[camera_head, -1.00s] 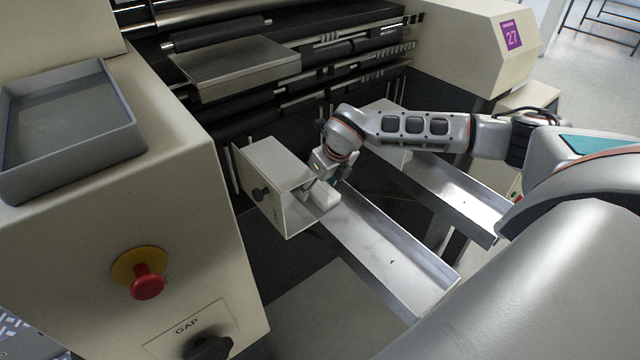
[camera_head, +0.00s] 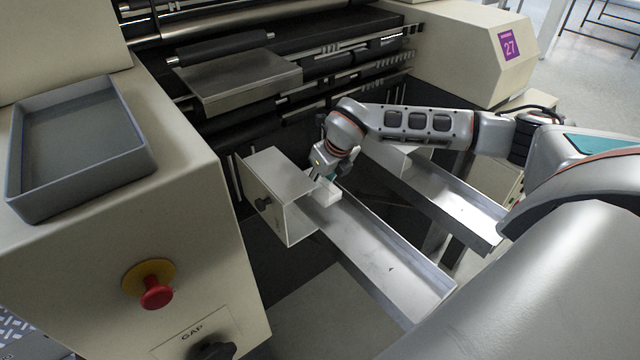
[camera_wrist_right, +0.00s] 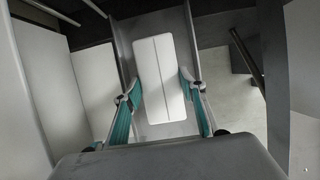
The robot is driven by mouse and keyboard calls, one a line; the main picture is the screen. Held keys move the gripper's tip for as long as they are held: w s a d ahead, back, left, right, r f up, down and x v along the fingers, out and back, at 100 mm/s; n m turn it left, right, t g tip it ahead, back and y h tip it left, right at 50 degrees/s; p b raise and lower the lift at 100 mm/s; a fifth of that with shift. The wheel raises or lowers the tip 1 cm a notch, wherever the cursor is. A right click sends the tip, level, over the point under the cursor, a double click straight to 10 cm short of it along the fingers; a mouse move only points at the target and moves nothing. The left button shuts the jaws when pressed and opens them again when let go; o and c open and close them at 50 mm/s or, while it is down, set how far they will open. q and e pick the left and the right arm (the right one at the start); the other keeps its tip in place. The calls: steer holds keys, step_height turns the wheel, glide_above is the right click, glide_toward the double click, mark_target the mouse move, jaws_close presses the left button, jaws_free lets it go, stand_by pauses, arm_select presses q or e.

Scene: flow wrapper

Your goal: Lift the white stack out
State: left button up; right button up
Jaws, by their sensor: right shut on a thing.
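The white stack (camera_head: 325,193) is a small pale block at the upper end of the near metal chute (camera_head: 385,262), beside the box-shaped housing (camera_head: 277,175). In the right wrist view the stack (camera_wrist_right: 160,75) is a long white block with a dark seam along it, between the two teal fingers. My right gripper (camera_head: 325,181) is shut on the stack, one finger on each long side (camera_wrist_right: 160,92). The stack seems to be a little above the chute floor; the exact gap cannot be told. My left gripper is out of view.
The housing's wall stands close at the left of the stack. A second chute (camera_head: 455,195) lies to the right, under my right arm. An empty grey tray (camera_head: 148,160) sits on the cream cabinet at left, above a red stop button (camera_head: 156,292). Machine rollers lie behind.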

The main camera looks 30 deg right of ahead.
mark_target(320, 184)
step_height(320, 184, up, 2)
steer(key=shift+p, duration=0.5)
steer(key=shift+r, duration=2.85)
